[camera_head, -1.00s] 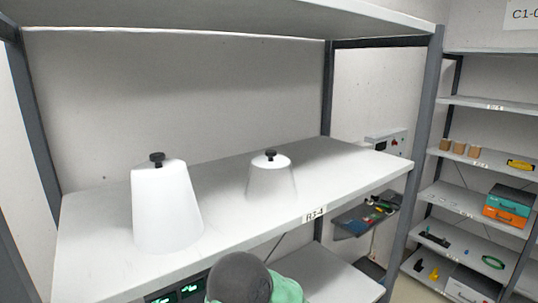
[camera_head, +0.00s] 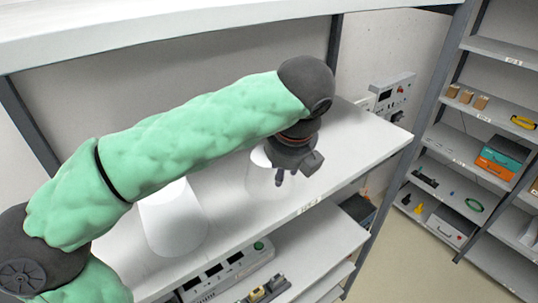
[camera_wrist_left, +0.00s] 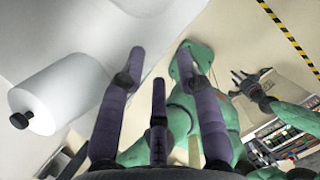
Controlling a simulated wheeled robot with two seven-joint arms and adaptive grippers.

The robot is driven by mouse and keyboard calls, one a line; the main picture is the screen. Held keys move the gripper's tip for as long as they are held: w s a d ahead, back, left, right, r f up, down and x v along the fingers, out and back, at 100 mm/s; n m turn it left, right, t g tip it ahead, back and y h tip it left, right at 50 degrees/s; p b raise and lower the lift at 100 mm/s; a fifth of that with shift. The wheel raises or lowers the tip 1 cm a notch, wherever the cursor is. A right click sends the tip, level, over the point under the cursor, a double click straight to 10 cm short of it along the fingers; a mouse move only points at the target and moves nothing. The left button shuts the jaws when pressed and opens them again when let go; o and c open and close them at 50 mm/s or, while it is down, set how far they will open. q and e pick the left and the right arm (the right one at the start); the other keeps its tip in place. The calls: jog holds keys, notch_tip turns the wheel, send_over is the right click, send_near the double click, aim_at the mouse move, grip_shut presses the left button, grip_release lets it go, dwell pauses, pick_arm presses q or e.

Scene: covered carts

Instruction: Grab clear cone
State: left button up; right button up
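Two pale covers with black knobs stand on the shelf. The left one is a larger white cone (camera_head: 172,222), partly hidden by my left arm. The right one is a smaller, faint, see-through-looking cone (camera_head: 258,178), largely hidden behind my left gripper (camera_head: 292,176). That gripper hangs over the shelf in front of the small cone; I cannot tell whether they touch. In the left wrist view, its purple fingers (camera_wrist_left: 160,62) are spread with nothing between them. A white cone with a black knob (camera_wrist_left: 68,92) lies left of them there. My right gripper (camera_wrist_left: 252,84) shows open and empty.
The shelf board (camera_head: 335,150) is clear to the right of the small cone. A grey upright (camera_head: 425,110) bounds its right end, and another shelf board (camera_head: 180,28) runs above. A stocked rack stands farther right.

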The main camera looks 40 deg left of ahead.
pick_arm(q)
send_over(270, 165)
jog(key=w, duration=0.2)
jog(key=shift+s+a+r+b, duration=0.2)
jog(key=shift+a+b, duration=0.1)
jog(key=shift+a, duration=0.1)
jog(key=shift+a+f+b, duration=0.15)
jog(key=shift+f+b, duration=0.55)
jog(key=shift+b, duration=0.05)
jog(key=b+x, duration=0.3)
jog(key=shift+w+a+f, duration=0.1)
jog(key=shift+w+f, duration=0.1)
jog(key=shift+f, duration=0.05)
jog(key=shift+r, duration=0.1)
grip_shut()
